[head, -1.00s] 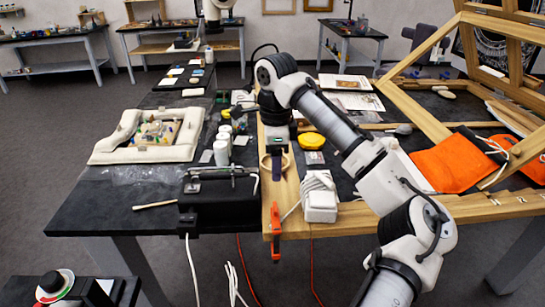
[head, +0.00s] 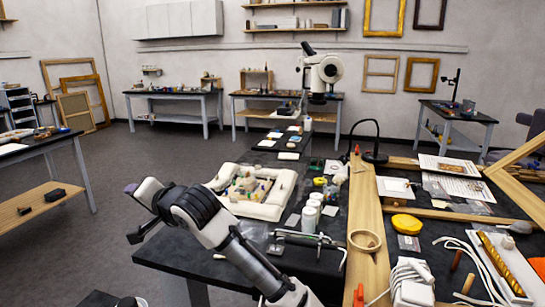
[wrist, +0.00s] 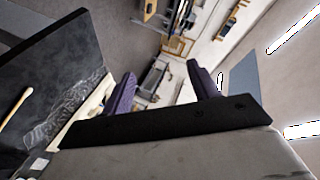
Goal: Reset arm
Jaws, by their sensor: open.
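My gripper (wrist: 160,90) shows in the wrist view with two purple-grey fingers spread apart and nothing between them. In the head view my arm rises from the bottom edge and bends to the left. The gripper end (head: 133,212) is out over the floor, left of the black work table (head: 185,250). It is clear of the table's things. The wrist view looks sideways across the room, with the table's dark top at the left.
A cream padded frame (head: 272,208) with small pieces, white bottles (head: 309,216) and a yellow lump (head: 406,224) lie on the table. A microscope (head: 322,72) stands behind. A side bench (head: 45,160) is at far left. Open floor (head: 115,170) lies between.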

